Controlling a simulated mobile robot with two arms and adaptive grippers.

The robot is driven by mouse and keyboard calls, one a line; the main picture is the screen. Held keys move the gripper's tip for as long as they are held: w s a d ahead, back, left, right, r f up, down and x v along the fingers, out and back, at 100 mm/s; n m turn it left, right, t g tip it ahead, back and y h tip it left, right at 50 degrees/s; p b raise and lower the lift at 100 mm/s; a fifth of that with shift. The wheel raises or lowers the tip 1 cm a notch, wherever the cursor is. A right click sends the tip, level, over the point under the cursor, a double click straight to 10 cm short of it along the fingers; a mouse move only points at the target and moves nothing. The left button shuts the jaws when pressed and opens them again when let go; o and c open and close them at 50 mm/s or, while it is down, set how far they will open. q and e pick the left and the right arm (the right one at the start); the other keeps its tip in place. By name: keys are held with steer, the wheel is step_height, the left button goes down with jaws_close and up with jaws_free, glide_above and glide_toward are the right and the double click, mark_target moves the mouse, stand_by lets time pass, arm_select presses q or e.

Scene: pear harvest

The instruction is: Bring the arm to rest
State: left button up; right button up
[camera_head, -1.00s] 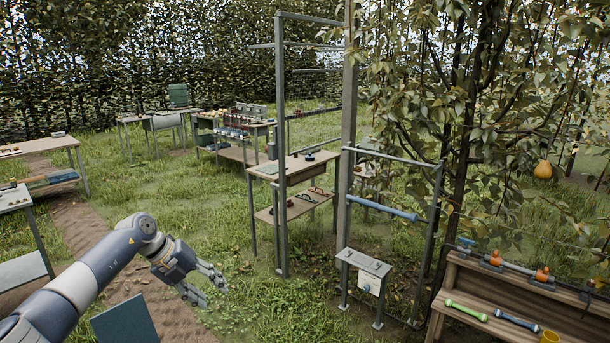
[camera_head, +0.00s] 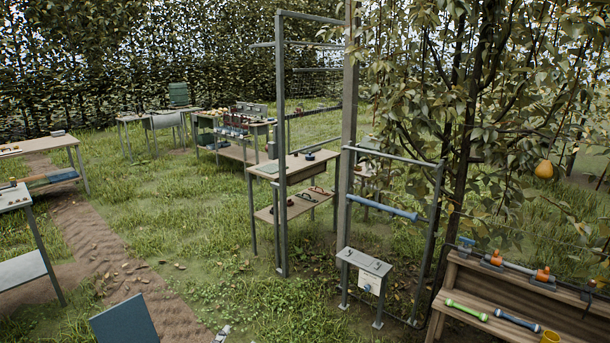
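Only a small grey tip (camera_head: 222,333) shows at the bottom edge of the head view, left of the middle. It looks like the end of my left gripper, with the rest of the gripper and arm below the picture. Whether its fingers are open or shut cannot be told. My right gripper and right arm are not in view. A yellow pear (camera_head: 544,170) hangs among the leaves of the tree at the right.
A dark blue panel (camera_head: 125,322) stands at the bottom left. A wooden rack (camera_head: 450,295) with tools stands at the bottom right. A metal frame (camera_head: 281,150) and a small grey stand (camera_head: 365,262) stand near the middle. Grass at centre left is clear.

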arm_select(q)
steer(key=s+a+f+n+g, duration=0.2)
steer(key=s+f+g, duration=0.2)
steer(key=s, duration=0.7)
steer(key=s+a+f+n+g, duration=0.1)
steer(key=s+f+g, duration=0.25)
steer(key=s, duration=0.75)
steer(key=s+a+f+n+g, duration=0.2)
steer(key=s+f+g, duration=0.15)
steer(key=s, duration=0.65)
step_height(320, 180, down, 33)
steer(key=s+g+b, duration=0.2)
steer(key=b, duration=0.4)
steer(key=s+a+f+b, duration=0.1)
steer(key=s+f+b, duration=0.1)
steer(key=s+f, duration=0.6)
steer(key=s+a+f+g+b, duration=0.1)
steer(key=s+a+f+b, duration=0.1)
steer(key=s+f, duration=0.6)
step_height(320, 180, down, 5)
steer(key=shift+s+r+y+b, duration=0.2)
steer(key=shift+y+b, duration=0.1)
steer(key=shift+b, duration=0.3)
